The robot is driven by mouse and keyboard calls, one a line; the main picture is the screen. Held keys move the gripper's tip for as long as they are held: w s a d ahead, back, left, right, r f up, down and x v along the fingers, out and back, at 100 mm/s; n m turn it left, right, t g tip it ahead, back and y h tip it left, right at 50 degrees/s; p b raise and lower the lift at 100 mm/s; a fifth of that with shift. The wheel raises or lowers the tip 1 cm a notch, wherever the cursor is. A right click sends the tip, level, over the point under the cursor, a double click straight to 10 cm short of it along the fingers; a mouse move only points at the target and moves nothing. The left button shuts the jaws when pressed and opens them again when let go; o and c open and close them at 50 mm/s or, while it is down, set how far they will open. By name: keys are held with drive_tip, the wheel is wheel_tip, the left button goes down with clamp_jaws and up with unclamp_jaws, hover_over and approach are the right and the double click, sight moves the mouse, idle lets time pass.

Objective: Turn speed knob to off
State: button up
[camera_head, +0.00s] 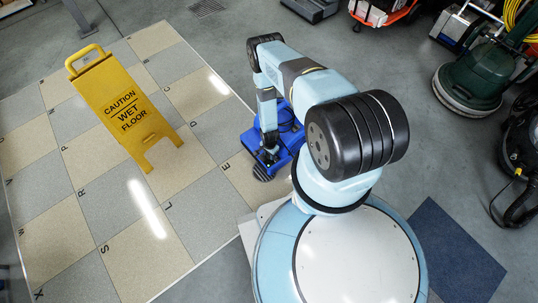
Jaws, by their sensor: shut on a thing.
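A blue machine (292,128) with a dark round part at its front stands at the edge of the tiled floor, partly behind my arm. My gripper (269,153) points down at the machine's near end, and its dark fingers touch the top there. It is shut on a small part, which I take to be the speed knob. The knob itself is hidden by the fingers and too small to make out, so its setting cannot be read.
A yellow wet floor sign (118,102) stands on the checkered tiles (150,215) to the left. A green floor machine (474,75) and other equipment stand at the right. A dark blue mat (450,250) lies at the lower right. Grey floor lies between.

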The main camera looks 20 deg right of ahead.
drive_tip(key=shift+s+n, duration=0.1)
drive_tip(key=shift+n, duration=0.4)
drive_tip(key=n, duration=0.4)
drive_tip(key=shift+d+n, duration=0.1)
drive_tip(key=shift+n, duration=0.2)
drive_tip(key=n, duration=0.9)
drive_tip(key=shift+n, duration=2.7)
drive_tip(key=o, duration=1)
drive_tip(key=shift+o, duration=0.2)
